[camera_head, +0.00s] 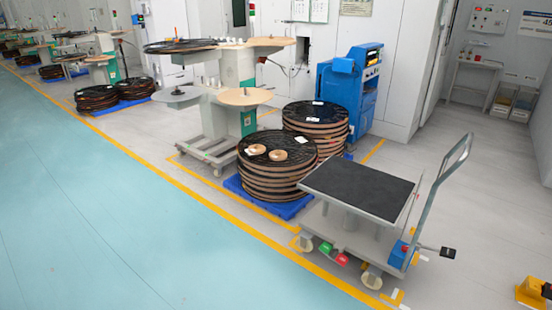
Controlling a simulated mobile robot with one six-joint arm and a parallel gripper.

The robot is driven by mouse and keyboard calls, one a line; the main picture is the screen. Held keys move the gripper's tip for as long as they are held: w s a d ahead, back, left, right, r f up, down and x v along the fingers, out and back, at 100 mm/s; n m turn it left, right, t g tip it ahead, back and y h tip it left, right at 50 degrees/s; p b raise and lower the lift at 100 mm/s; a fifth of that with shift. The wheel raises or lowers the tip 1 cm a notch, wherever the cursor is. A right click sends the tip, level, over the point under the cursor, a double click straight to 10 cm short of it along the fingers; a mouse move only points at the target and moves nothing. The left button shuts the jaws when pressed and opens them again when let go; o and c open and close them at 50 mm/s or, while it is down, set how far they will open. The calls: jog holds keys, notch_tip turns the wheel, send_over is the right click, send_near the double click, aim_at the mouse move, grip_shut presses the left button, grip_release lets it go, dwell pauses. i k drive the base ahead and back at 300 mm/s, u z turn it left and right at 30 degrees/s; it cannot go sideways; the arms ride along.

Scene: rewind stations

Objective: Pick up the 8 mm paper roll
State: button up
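Two small tan rolls, a left one (257,149) and a right one (278,155), lie flat on the front stack of large dark reels (277,180). They may be paper rolls, but no width marking is readable, so I cannot tell whether either is the 8 mm paper roll. White labels lie beside them. My gripper is not in view.
The front stack is on a blue pallet (240,190), with another reel stack (316,120) behind. A lift cart (358,188) with a black top stands right of it. A rewind station (222,110) and blue machine (349,90) stand behind. The teal floor (110,200) is clear.

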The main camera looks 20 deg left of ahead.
aim_at(277, 155)
jog(key=u, duration=0.45)
jog(key=i, duration=1.05)
jog(key=u, duration=0.85)
jog(key=i, duration=0.8)
jog(key=u, duration=0.7)
jog(key=i, duration=2)
jog(key=u, duration=0.15)
